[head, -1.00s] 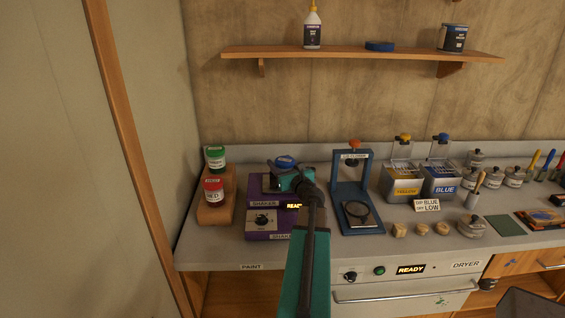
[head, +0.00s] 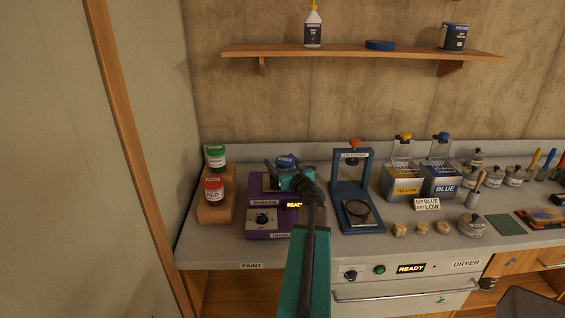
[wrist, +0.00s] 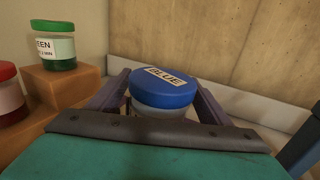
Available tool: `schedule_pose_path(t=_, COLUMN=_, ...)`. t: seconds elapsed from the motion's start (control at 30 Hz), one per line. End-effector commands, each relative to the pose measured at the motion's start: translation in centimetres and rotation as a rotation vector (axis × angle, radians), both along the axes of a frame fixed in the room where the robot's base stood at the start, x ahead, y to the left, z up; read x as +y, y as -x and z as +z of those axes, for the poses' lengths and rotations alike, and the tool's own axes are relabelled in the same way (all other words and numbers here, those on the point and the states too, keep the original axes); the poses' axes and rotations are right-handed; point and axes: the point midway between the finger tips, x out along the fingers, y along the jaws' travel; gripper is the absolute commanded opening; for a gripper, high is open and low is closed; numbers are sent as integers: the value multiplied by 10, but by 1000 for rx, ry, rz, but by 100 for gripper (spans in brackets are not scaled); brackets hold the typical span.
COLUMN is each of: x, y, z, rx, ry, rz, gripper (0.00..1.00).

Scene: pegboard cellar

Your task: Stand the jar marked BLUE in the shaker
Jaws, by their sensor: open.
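The jar marked BLUE (wrist: 163,90) stands upright in the wrist view, its blue lid between my fingers, with a gap visible at least on the right side. In the head view its lid (head: 286,160) shows just behind my gripper (head: 283,170), which is open. The purple shaker (head: 265,222) is on the bench below and in front of my gripper. My gripper covers part of its top, and the jar's base is hidden, so I cannot tell what it rests on.
A wooden step stand (head: 222,211) at the left holds the green jar (head: 215,157) and the red jar (head: 214,189). A blue press-like frame (head: 362,205) stands close right of the shaker. The wall shelf (head: 350,53) hangs above.

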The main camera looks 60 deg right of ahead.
Motion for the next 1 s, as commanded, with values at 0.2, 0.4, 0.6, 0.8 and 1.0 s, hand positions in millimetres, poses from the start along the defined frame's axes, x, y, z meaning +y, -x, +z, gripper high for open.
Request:
schedule_pose_path(t=0.2, x=7, y=11, z=0, rx=1, ry=1, rz=-1, gripper=72)
schedule_pose_path(t=0.4, x=18, y=28, z=0, rx=0, ry=0, rz=-1, gripper=72)
schedule_pose_path(t=0.6, x=30, y=46, z=0, rx=0, ry=1, rz=-1, gripper=72)
schedule_pose_path(t=0.8, x=40, y=64, z=0, rx=0, ry=0, rz=-2, gripper=72)
schedule_pose_path(t=1.0, x=50, y=80, z=0, rx=0, ry=0, rz=-2, gripper=72)
